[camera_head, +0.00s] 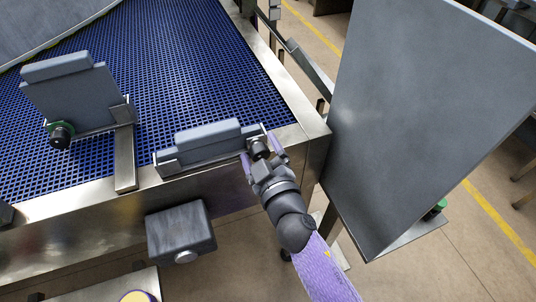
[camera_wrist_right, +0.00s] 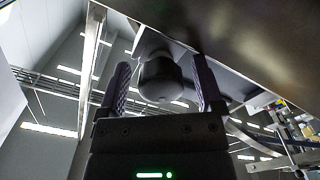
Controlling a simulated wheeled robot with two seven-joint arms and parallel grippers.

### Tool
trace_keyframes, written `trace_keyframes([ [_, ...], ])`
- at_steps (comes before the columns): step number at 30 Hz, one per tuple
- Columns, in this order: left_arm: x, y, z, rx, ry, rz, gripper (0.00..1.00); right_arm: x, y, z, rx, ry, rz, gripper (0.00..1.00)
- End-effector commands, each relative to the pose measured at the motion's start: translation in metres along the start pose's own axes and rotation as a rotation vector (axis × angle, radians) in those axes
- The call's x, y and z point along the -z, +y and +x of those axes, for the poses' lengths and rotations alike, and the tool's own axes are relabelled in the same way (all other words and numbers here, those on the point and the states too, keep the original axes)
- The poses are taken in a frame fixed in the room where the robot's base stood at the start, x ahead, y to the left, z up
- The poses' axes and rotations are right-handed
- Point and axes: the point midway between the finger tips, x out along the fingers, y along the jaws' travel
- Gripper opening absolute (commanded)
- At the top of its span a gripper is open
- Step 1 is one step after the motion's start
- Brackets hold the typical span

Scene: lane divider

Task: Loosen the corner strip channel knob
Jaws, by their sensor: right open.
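The corner strip channel (camera_head: 212,155) lies along the conveyor's front right corner, holding a grey-blue strip. Its dark round knob (camera_head: 258,147) sits at the right end of the channel. My right gripper (camera_head: 261,151) reaches up from below with its purple fingers open, one on each side of the knob. In the right wrist view the knob (camera_wrist_right: 160,82) shows between the two spread fingers (camera_wrist_right: 160,85), with gaps visible on both sides. My left gripper is not in view.
A grey divider plate with a black, green-ringed knob (camera_head: 61,135) stands on the blue mesh belt (camera_head: 165,62) at left. A grey box (camera_head: 180,232) hangs below the metal front edge. A large grey panel (camera_head: 425,110) stands right of my right arm.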

Motion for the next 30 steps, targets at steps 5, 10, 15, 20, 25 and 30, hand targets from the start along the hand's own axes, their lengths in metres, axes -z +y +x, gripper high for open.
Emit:
trace_keyframes([
  [5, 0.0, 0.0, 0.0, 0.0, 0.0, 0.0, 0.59, -0.001, -0.001, 0.0, 0.002, -0.002, 0.018, 0.9],
  [10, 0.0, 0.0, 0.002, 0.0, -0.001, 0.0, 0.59, -0.001, -0.001, 0.0, 0.001, -0.002, 0.264, 0.9],
  [15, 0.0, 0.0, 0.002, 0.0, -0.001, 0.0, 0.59, 0.0, -0.002, 0.0, 0.001, -0.002, 0.62, 0.9],
  [20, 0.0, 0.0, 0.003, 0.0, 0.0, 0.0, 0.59, -0.002, -0.003, -0.049, 0.001, -0.007, 0.627, 0.9],
  [25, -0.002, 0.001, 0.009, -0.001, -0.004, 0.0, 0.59, -0.003, -0.004, -0.097, 0.002, -0.007, 0.625, 0.9],
  [30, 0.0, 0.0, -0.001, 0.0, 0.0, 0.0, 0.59, -0.036, -0.023, -0.103, 0.038, -0.134, 0.607, 0.9],
])
